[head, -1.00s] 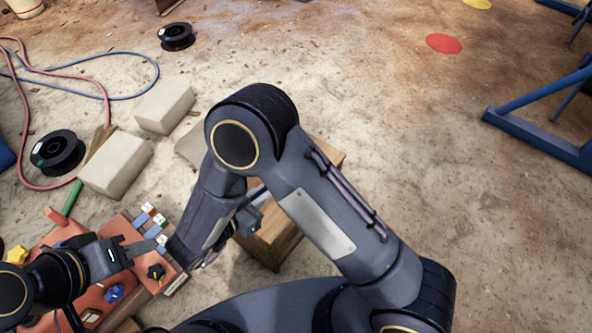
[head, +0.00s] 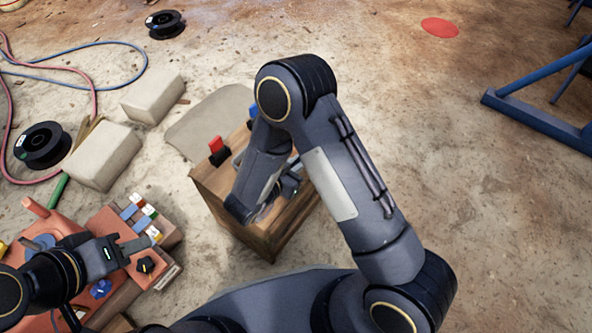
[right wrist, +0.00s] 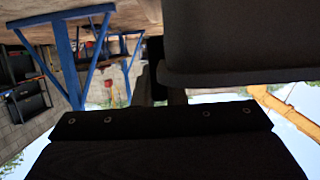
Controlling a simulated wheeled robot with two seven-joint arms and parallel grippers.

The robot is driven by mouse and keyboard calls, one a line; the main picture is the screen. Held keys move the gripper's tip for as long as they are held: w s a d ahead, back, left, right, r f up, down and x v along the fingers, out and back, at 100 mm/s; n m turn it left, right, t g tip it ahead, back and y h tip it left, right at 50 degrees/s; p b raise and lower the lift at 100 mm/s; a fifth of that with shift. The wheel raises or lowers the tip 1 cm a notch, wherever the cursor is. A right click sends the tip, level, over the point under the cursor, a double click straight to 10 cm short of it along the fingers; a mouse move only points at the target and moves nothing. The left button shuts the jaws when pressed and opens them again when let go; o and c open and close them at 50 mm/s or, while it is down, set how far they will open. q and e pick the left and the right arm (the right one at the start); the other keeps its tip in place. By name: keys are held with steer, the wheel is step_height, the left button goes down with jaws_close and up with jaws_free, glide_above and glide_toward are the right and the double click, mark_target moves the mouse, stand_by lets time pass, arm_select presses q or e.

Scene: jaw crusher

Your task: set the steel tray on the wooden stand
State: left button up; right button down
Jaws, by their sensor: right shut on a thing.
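The wooden stand (head: 232,226) is a brown wooden box on the floor near the middle of the head view. My right forearm covers much of its top. My right gripper (head: 287,186) is mostly hidden behind that arm, over the stand's top. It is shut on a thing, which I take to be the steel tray. Little of the tray can be made out, and I cannot tell whether it touches the stand. The right wrist view shows mostly dark shapes. My left gripper (head: 133,248) is over an orange panel at lower left; its jaw gap is unclear.
A red block (head: 217,150) and a blue block stand at the stand's top edges. A grey flat slab (head: 205,122) lies behind it. Pale blocks (head: 103,157), black spools (head: 42,146) and hoses lie left. A blue frame (head: 540,122) is at right; floor between is clear.

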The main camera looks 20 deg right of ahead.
steer(key=shift+a+f, duration=0.1)
steer(key=shift+f, duration=1.1)
steer(key=shift+f+b, duration=0.2)
steer(key=shift+b, duration=0.1)
steer(key=c, duration=1.5)
jaws_free()
steer(key=shift+r, duration=0.1)
